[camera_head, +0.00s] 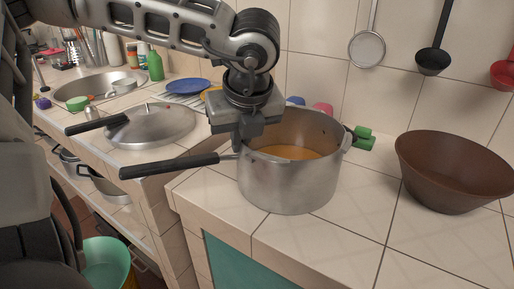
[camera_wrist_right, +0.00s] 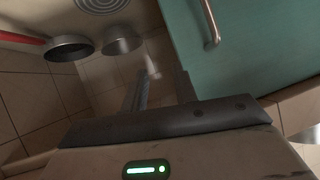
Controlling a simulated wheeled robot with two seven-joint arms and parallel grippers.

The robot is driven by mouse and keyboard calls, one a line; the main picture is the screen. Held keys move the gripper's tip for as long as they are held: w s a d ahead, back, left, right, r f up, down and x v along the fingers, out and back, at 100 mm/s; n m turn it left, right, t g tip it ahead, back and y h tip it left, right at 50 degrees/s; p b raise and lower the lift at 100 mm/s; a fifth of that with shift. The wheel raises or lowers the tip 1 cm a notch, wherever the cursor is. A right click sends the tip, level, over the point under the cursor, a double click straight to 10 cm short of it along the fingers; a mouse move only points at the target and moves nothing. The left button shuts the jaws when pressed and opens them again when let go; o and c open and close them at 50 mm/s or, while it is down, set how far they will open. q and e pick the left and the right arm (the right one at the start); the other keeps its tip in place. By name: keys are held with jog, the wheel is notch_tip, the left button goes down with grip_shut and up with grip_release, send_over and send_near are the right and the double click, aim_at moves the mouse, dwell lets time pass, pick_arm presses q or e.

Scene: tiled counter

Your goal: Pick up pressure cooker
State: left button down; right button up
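The pressure cooker (camera_head: 288,187) is a grey metal pot with orange contents. It stands upright on the tiled counter near its front edge. My left gripper (camera_head: 243,143) points down at the cooker's left rim, by the root of the long handle. Its fingertips are partly hidden, so I cannot tell whether it grips. My right gripper (camera_wrist_right: 162,76) shows in the right wrist view, its fingers apart and empty.
A brown bowl (camera_head: 453,172) stands to the right of the cooker. A green object (camera_head: 364,138) is behind it. Blue plates, a green bottle (camera_head: 155,66) and a sink are at the back left. Ladles hang on the wall. A teal cupboard door (camera_wrist_right: 245,50) is near my right gripper.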

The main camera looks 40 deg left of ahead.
pick_arm(q)
jog(key=s+d+r+b, duration=0.1)
jog(key=s+d+r, duration=0.8)
jog(key=r, duration=0.4)
jog(key=shift+s+d+b, duration=0.25)
jog(key=shift+s+b, duration=0.05)
jog(key=shift+s, duration=0.35)
jog(key=shift+r, duration=0.1)
dwell(0.5)
